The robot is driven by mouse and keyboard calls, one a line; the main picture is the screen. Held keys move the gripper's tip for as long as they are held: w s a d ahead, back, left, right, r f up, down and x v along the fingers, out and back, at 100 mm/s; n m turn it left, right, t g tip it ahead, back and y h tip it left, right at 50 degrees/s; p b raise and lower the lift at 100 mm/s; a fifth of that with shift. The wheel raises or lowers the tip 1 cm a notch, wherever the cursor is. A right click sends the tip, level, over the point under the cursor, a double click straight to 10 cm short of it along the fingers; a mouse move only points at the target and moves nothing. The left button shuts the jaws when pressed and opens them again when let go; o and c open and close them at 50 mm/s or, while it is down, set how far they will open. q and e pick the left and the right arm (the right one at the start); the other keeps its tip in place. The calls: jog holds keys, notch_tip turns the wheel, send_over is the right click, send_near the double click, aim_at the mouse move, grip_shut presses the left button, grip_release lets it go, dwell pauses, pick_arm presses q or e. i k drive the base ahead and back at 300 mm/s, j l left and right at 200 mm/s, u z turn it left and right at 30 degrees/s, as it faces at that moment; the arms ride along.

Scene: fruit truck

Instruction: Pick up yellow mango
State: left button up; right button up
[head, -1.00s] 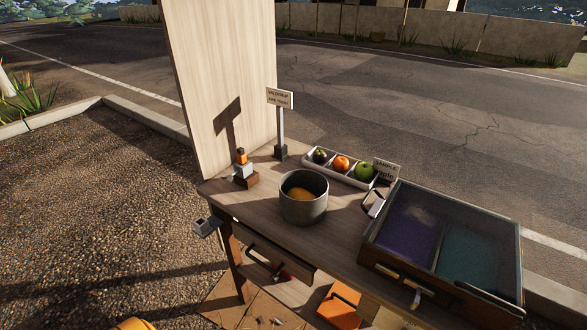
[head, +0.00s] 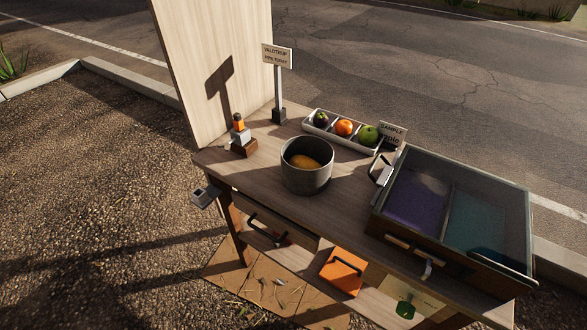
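A yellow mango (head: 305,162) lies inside a round grey metal pot (head: 306,183) near the middle of the wooden stall table (head: 262,178). Only its top shows; the pot wall hides the rest. Neither of my grippers shows in the head view.
A white tray (head: 313,133) with a dark fruit (head: 321,119), an orange fruit (head: 344,128) and a green apple (head: 368,134) stands behind the pot. A glass-topped case (head: 375,228) fills the table's right end. A signpost (head: 278,85) and tall wooden panel (head: 215,60) stand behind. An orange box (head: 341,273) sits below.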

aim_at(298, 161)
jog(key=i+j+z, duration=0.15)
jog(key=j+z, duration=0.3)
jog(key=i+j+z, duration=0.1)
jog(key=j+z, duration=0.75)
jog(key=j, duration=0.15)
jog(key=k+j+z, duration=0.1)
jog(key=j+z, duration=0.3)
jog(key=k+j+z, duration=0.15)
jog(key=j+z, duration=0.3)
jog(key=j, duration=0.15)
